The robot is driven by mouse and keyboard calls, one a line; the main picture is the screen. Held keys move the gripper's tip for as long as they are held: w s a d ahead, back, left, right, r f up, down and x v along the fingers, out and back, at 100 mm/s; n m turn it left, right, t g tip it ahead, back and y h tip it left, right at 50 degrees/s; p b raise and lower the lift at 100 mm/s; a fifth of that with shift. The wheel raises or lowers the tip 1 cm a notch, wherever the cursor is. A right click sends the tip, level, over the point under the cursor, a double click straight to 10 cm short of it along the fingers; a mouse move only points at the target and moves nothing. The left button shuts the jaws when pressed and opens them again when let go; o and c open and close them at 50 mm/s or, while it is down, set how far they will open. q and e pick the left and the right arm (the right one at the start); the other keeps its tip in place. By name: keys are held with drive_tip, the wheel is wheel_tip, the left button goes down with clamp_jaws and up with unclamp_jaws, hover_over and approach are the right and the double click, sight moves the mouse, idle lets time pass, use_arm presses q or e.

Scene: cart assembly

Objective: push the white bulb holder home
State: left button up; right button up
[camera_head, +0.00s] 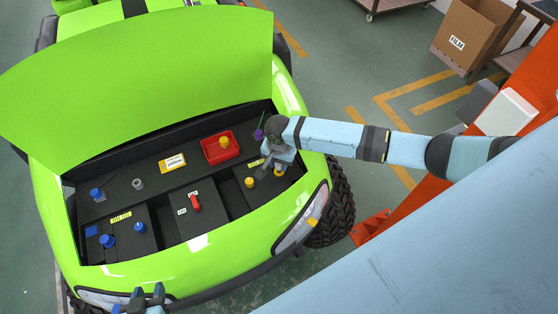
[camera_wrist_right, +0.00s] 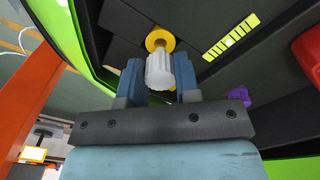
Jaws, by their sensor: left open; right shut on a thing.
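The white bulb holder (camera_wrist_right: 159,71) is a ribbed white piece between the fingers of my right gripper (camera_wrist_right: 159,75) in the right wrist view. My right gripper (camera_head: 280,168) is shut on it, over the right end of the engine bay in the head view. A yellow ring (camera_wrist_right: 160,40) lies just beyond the holder's far end; it also shows under the gripper in the head view (camera_head: 279,173). I cannot tell how deep the holder sits in the ring. My left gripper (camera_head: 148,293) is open and empty at the bottom edge, by the front bumper.
The green hood (camera_head: 140,65) stands raised behind the bay. A red tray (camera_head: 220,148) with a yellow piece, a yellow knob (camera_head: 249,182), a red switch (camera_head: 195,203) and blue caps (camera_head: 108,240) are in the bay. A purple part (camera_head: 258,134) stands near the gripper.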

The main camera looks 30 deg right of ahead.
use_arm(q)
drive_tip(key=shift+s+f, duration=0.15)
drive_tip(key=shift+s, duration=0.05)
drive_tip(key=shift+s+f, duration=0.15)
drive_tip(key=shift+s, duration=0.15)
use_arm(e)
drive_tip(key=shift+f, duration=0.1)
drive_tip(key=shift+f, duration=0.35)
drive_tip(key=shift+f, duration=1.05)
use_arm(q)
drive_tip(key=shift+f, duration=0.1)
